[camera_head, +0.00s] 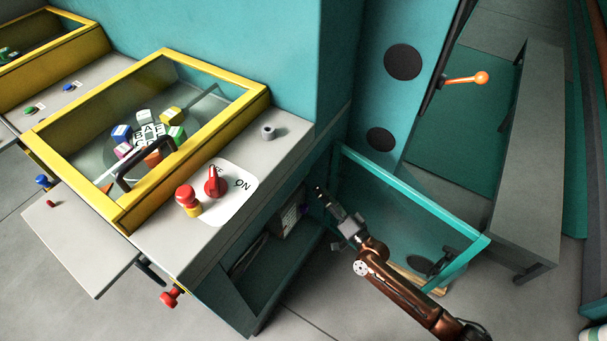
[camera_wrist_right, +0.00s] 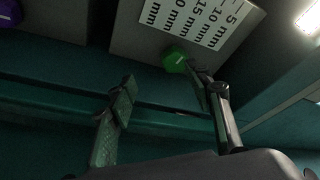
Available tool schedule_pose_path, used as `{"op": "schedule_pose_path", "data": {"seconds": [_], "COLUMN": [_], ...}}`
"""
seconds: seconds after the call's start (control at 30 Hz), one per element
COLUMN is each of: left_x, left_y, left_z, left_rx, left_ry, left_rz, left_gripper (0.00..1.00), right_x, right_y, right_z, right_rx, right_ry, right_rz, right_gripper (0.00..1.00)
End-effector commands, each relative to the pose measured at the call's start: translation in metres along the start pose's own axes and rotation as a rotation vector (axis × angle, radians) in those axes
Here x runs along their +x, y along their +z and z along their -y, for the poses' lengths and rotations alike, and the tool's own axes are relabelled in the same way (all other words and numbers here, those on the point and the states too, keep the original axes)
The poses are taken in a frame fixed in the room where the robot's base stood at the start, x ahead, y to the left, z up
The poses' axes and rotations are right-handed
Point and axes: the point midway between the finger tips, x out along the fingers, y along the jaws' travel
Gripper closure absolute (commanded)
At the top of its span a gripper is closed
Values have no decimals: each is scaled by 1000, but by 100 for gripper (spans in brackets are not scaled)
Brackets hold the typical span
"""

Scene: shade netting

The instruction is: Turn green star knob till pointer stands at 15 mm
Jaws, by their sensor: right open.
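The green star knob (camera_wrist_right: 175,60) shows in the right wrist view, on a grey panel below a white scale plate (camera_wrist_right: 205,18) with black mm markings. The plate is cut off by the frame's top edge, and I cannot make out the pointer. My right gripper (camera_wrist_right: 161,82) is open. Its right fingertip lies beside the knob's right edge; I cannot tell whether it touches. Its left finger stands apart, left of and below the knob. In the head view, my right gripper (camera_head: 326,200) reaches into the open cabinet's mouth. My left gripper is not in view.
A purple knob (camera_wrist_right: 9,12) sits at the wrist view's upper left. In the head view, the teal cabinet (camera_head: 262,285) stands under a grey worktop (camera_head: 290,130) with a red switch (camera_head: 214,184). A teal-framed clear door (camera_head: 410,200) stands beside my right arm.

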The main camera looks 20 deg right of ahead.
Motion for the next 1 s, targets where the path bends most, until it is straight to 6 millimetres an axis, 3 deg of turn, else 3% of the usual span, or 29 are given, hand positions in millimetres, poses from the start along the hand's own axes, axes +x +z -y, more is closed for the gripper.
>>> {"op": "schedule_pose_path", "data": {"seconds": [0.2,0.6,1.0], "left_x": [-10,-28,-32], "left_y": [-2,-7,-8], "left_z": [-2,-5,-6], "left_rx": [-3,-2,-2], "left_ry": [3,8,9], "left_rz": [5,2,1], "left_gripper": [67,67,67], "right_x": [23,80,88], "right_y": [-6,-7,-7], "right_z": [20,22,22], "right_rx": [49,46,45], "right_ry": [-49,-45,-44], "right_rz": [-20,-19,-18], "right_gripper": [53,53,53]}}
